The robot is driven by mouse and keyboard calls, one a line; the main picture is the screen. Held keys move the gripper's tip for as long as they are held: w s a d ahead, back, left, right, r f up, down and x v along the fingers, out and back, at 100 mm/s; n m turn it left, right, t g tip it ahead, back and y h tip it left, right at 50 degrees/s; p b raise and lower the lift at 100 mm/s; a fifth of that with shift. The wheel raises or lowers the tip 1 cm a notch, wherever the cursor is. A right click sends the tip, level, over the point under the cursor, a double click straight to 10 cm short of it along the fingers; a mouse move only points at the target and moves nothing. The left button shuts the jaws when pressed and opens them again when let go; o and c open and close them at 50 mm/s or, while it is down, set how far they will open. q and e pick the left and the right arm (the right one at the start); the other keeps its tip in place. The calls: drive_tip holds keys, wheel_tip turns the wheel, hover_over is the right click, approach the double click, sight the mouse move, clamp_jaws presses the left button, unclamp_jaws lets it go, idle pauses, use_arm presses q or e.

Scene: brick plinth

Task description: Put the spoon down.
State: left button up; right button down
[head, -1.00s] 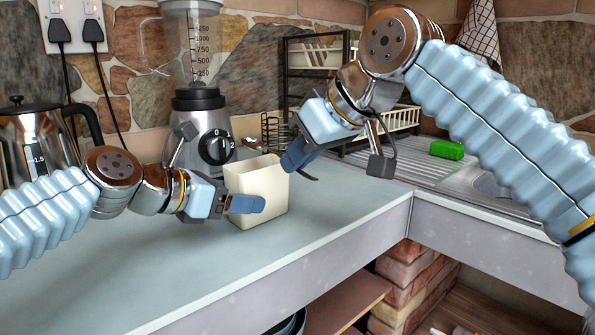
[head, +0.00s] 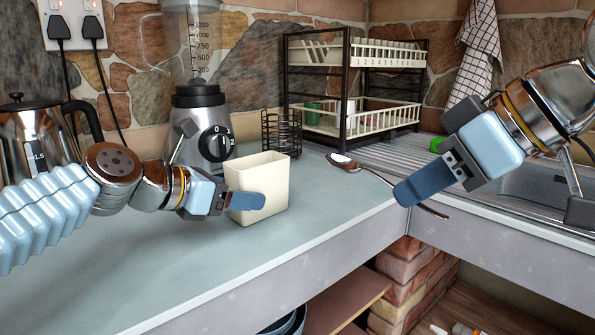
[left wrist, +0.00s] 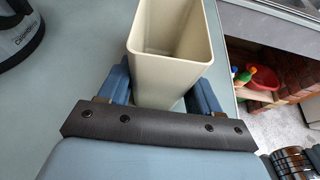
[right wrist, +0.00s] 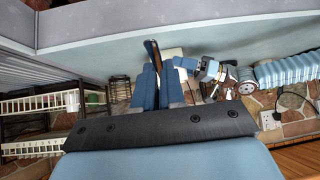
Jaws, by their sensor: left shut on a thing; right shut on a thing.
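The spoon (head: 388,180) is held by my right gripper (head: 402,192), which is shut on its handle above the counter's front right corner. Its bowl points left and its handle end sticks out to the lower right. In the right wrist view the spoon (right wrist: 152,50) stands out dark between the closed fingers (right wrist: 158,85). My left gripper (head: 262,201) is shut on a cream square container (head: 262,175) standing on the counter. In the left wrist view the fingers are on both sides of the container (left wrist: 170,60), which looks empty in its visible upper part.
The pale counter (head: 200,270) has free room at front left and right of the container. A black wire holder (head: 281,133) stands behind it, with a blender (head: 203,125) and a dish rack (head: 352,95) further back. A sink (head: 530,185) is at right.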

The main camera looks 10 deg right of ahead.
drive_tip(key=w+a+f, duration=0.3)
drive_tip(key=w+a, duration=0.8)
drive_tip(key=w, duration=0.3)
drive_tip(key=shift+a, duration=0.3)
drive_tip(key=shift+f, duration=0.2)
drive_tip(key=c, duration=1.2)
unclamp_jaws()
drive_tip(key=shift+s, duration=0.1)
